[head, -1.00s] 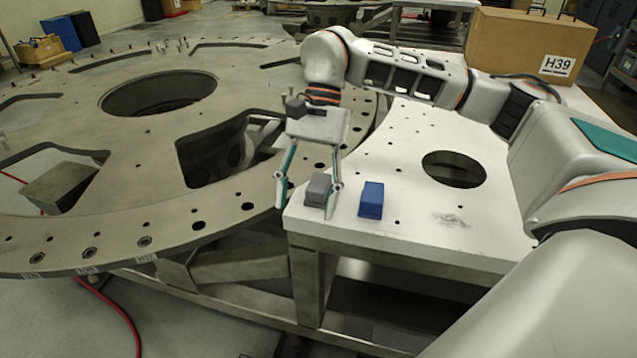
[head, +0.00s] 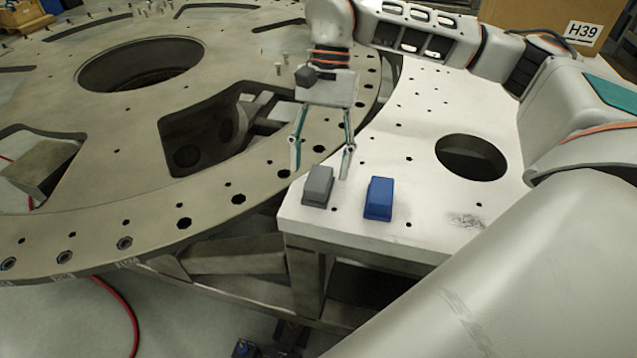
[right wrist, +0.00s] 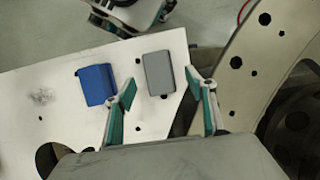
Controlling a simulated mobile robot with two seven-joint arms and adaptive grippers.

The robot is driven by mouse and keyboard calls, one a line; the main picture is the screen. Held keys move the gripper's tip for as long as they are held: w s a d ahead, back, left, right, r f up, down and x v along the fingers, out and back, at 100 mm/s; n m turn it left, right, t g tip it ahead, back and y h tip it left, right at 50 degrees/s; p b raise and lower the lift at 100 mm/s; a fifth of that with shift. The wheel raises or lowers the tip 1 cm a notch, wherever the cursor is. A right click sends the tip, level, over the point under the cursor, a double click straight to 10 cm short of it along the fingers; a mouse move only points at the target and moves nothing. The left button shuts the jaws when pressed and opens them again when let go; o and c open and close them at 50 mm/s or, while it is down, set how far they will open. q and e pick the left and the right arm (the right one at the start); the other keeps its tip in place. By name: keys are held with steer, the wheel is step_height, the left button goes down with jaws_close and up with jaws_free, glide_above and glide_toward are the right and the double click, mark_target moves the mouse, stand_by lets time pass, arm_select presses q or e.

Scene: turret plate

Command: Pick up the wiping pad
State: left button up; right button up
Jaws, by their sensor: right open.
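Two small blocks lie on the white table plate: a grey one (head: 318,186) near its left corner and a blue one (head: 379,198) to its right. The frames do not show which of them is the wiping pad. My right gripper (head: 321,168) is open and empty, with its two fingertips above and behind the grey block. In the right wrist view, the grey block (right wrist: 159,73) shows between the spread fingers (right wrist: 161,82), apart from both. The blue block (right wrist: 97,85) lies outside the fingers, on the left.
The large round turret plate (head: 110,140) with holes and cutouts borders the white table plate (head: 420,115) on the left. The white plate has a large round hole and a dark smudge. A cardboard box (head: 540,20) marked H39 stands at the back right.

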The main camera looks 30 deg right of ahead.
mark_target(319, 176)
steer(key=x, duration=0.3)
steer(key=shift+s+f, duration=0.2)
steer(key=shift+s, duration=0.05)
arm_select(q)
steer(key=shift+w+r, duration=0.4)
steer(key=shift+r, duration=0.15)
arm_select(e)
steer(key=shift+a+f, duration=0.1)
steer(key=shift+f, duration=0.1)
steer(key=c, duration=1.2)
steer(key=shift+c, duration=0.2)
arm_select(q)
steer(key=shift+f, duration=0.15)
arm_select(e)
steer(key=shift+r, duration=0.1)
